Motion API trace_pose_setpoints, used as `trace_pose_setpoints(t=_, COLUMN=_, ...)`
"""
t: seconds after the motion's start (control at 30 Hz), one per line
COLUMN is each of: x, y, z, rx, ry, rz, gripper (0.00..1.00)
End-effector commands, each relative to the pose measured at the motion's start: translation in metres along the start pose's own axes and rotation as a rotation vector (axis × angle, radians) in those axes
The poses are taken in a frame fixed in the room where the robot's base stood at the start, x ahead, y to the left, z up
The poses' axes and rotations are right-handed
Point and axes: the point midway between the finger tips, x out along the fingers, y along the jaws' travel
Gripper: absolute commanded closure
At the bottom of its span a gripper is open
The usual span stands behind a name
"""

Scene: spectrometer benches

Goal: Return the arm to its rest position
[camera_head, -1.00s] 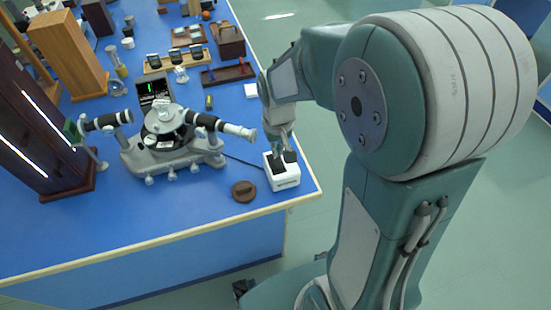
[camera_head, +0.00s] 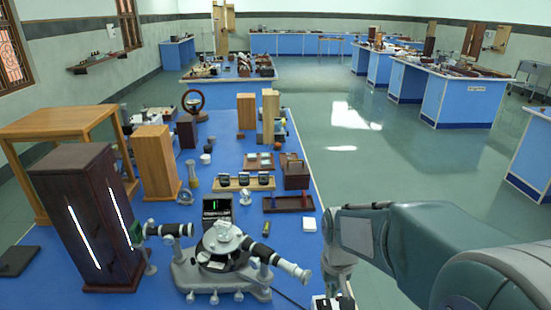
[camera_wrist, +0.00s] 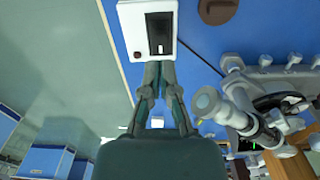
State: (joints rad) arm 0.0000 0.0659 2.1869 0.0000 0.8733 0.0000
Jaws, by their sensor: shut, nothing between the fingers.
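My gripper (camera_head: 340,301) is at the bottom edge of the head view, near the front right corner of the blue bench (camera_head: 108,240). In the wrist view my gripper (camera_wrist: 159,68) is shut and empty. Its fingertips are close to a white box (camera_wrist: 130,22) with a dark slot and a brown knob. I cannot tell whether they touch it. Only a small part of the box shows in the head view; the arm and the frame edge hide the rest.
A spectrometer (camera_head: 220,262) stands left of my gripper, beside a dark tall cabinet (camera_head: 72,205). A small tray (camera_head: 290,202) and a white block (camera_head: 309,224) lie farther back. A brown disc (camera_wrist: 217,9) lies near the white box. Open floor (camera_head: 372,165) lies right of the bench.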

Motion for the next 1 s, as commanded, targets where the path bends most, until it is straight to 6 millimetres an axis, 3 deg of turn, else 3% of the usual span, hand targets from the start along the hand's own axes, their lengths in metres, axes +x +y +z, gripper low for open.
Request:
trace_pose_setpoints(t=0.2, x=-0.049, y=0.0, z=0.029, rx=0.0, ry=0.127, rz=0.0, gripper=1.0)
trace_pose_setpoints(t=0.5, x=-0.101, y=0.0, z=0.083, rx=0.0, ry=0.311, rz=0.0, gripper=1.0)
trace_pose_setpoints(t=0.8, x=-0.125, y=0.0, z=0.129, rx=0.0, ry=0.46, rz=0.0, gripper=1.0)
trace_pose_setpoints(t=1.0, x=-0.126, y=0.0, z=0.135, rx=0.0, ry=0.477, rz=0.0, gripper=1.0)
